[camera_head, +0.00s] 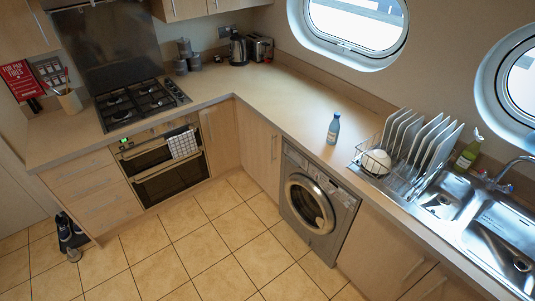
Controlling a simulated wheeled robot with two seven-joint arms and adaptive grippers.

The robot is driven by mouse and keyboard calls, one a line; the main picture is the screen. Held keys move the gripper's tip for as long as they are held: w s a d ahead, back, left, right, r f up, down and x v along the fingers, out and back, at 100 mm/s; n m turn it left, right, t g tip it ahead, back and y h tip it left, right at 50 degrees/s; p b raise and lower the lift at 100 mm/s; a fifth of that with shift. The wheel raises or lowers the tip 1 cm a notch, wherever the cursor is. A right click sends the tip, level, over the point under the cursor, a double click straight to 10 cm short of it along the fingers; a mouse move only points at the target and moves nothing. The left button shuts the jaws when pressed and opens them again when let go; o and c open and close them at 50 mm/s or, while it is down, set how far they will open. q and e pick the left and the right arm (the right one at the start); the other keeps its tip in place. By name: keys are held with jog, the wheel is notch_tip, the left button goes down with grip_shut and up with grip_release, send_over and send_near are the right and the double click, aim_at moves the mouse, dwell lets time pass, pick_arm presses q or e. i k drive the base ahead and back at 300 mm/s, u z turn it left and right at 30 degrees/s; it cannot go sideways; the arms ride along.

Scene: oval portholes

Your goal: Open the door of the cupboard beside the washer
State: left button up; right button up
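The grey washer (338,190) with its round door stands under the counter, right of the middle. A light wood cupboard door (253,150) is just left of it, shut, with an upright bar handle (274,147) near its right edge. Another light wood cupboard door (375,250) is just right of the washer, also shut, with a slanting-looking bar handle (413,268) near its right edge. I cannot tell which of the two is meant. Neither of my grippers is in view.
The tiled floor (205,245) before the washer is clear. On the counter are a blue bottle (333,128), a dish rack (390,175) with plates, and a sink (505,225). The oven (165,165) is left.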

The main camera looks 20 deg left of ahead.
aim_at(263, 143)
jog(key=z, duration=1.35)
jog(key=k, duration=0.1)
jog(key=u, duration=2.85)
jog(key=i, duration=0.95)
jog(key=u, duration=0.4)
jog(key=i, duration=1.1)
jog(key=z, duration=1.15)
jog(key=i, duration=0.75)
jog(key=z, duration=0.8)
